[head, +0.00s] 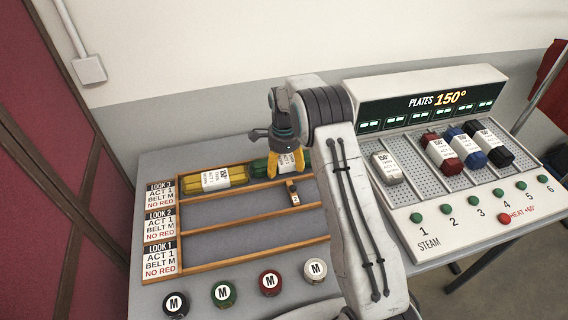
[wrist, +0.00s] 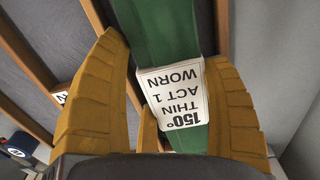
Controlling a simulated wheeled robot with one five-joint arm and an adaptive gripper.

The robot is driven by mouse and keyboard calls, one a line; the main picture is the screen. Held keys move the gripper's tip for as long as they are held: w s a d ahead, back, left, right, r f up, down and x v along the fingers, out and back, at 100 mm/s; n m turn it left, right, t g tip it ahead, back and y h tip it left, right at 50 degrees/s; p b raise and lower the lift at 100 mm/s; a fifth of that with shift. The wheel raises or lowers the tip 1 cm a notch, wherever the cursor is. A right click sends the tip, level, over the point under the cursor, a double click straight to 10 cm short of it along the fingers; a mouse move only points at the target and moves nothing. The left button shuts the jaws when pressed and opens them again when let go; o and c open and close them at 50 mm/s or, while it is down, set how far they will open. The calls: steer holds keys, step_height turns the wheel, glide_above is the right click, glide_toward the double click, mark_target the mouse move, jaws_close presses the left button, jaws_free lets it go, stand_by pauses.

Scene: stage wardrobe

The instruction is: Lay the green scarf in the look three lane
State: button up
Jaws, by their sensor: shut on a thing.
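The green scarf (head: 260,167) is a rolled bundle with a white tag, partly hidden behind my gripper (head: 285,163) in the head view. My gripper's yellow fingers are shut on it. In the wrist view the green scarf (wrist: 168,30) runs between the fingers, its tag reading 150°, thin, act 1, worn. The look three lane (head: 235,192) is the back lane of the wooden rack. The green scarf is at this lane, right of a yellow scarf (head: 215,179). I cannot tell whether it touches the lane floor.
A small tagged piece (head: 293,193) sits on the divider near my gripper. The look 2 lane (head: 230,215) and look 1 lane (head: 250,247) are empty. Several M-marked jars (head: 270,282) stand in front. The steamer (head: 430,150) on the right holds several scarves.

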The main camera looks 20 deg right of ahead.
steer(key=shift+f+b, duration=0.4)
steer(key=shift+f, duration=0.2)
steer(key=o, duration=1.2)
steer(key=shift+o, duration=0.2)
steer(key=shift+r, duration=0.1)
steer(key=shift+r, duration=0.1)
